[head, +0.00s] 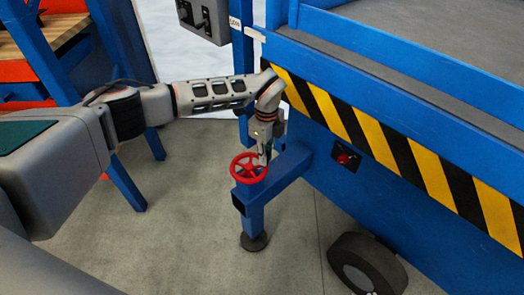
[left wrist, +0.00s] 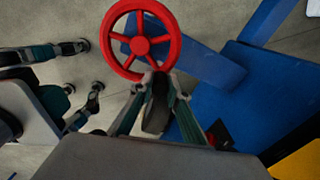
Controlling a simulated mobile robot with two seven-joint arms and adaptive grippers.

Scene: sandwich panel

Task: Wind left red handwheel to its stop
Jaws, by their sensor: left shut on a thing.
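The red handwheel (head: 249,168) is a spoked ring on top of a blue outrigger leg (head: 255,212). It also shows near the top of the left wrist view (left wrist: 141,41), seen from above. My left gripper (head: 264,158) reaches down from above onto the wheel's right side in the head view. In the left wrist view its fingertips (left wrist: 153,72) meet at the wheel's near rim and are shut on it. The rim between the tips is partly hidden by them. My right gripper is in neither view for certain.
A blue machine with a yellow and black striped edge (head: 370,135) stands to the right. Below it are a red button (head: 343,158) and a black wheel (head: 366,268). A wooden-topped blue bench (head: 40,35) is at the upper left. Grey floor (head: 180,225) is clear left of the leg.

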